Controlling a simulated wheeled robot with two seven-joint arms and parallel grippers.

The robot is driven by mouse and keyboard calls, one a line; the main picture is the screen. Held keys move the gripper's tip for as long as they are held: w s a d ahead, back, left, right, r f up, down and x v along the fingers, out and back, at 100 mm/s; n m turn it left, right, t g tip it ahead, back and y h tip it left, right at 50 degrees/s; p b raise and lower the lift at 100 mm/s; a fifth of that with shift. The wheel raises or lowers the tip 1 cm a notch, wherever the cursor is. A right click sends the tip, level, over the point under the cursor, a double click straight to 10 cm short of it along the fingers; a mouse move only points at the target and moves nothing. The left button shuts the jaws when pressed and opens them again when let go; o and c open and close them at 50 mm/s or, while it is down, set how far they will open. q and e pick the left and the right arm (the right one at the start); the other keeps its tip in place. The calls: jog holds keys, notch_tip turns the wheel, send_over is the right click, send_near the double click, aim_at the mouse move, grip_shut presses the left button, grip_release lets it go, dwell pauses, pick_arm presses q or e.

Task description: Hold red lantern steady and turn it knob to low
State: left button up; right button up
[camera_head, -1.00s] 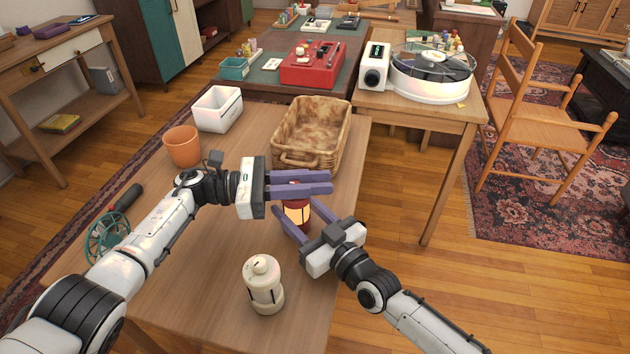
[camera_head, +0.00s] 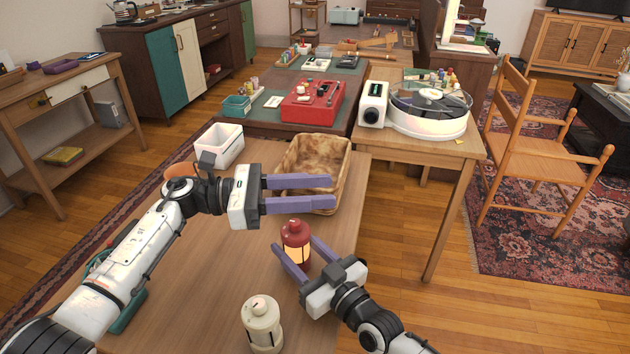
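The red lantern (camera_head: 296,234) stands upright on the wooden table, its lit amber panel facing me. My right gripper (camera_head: 294,243) has a purple finger on each side of the lantern's body, and both fingers appear to touch it. My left gripper (camera_head: 301,192) is open and empty, its fingers pointing right. It shows above the lantern in the picture, over the front of the wicker basket, apart from the lantern. The lantern's top is in clear view. A separate knob is too small to make out.
A cream lantern (camera_head: 263,326) stands near the front of the table (camera_head: 205,290). Behind are the wicker basket (camera_head: 322,160) and a white bin (camera_head: 216,148). My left arm partly hides a terracotta pot (camera_head: 176,171) and a green item (camera_head: 130,312) at the left.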

pick_arm(q)
notch_tip(320, 180, up, 2)
jog(key=shift+r, duration=0.2)
pick_arm(e)
jog(key=o, duration=1.4)
jog(key=shift+c, duration=0.2)
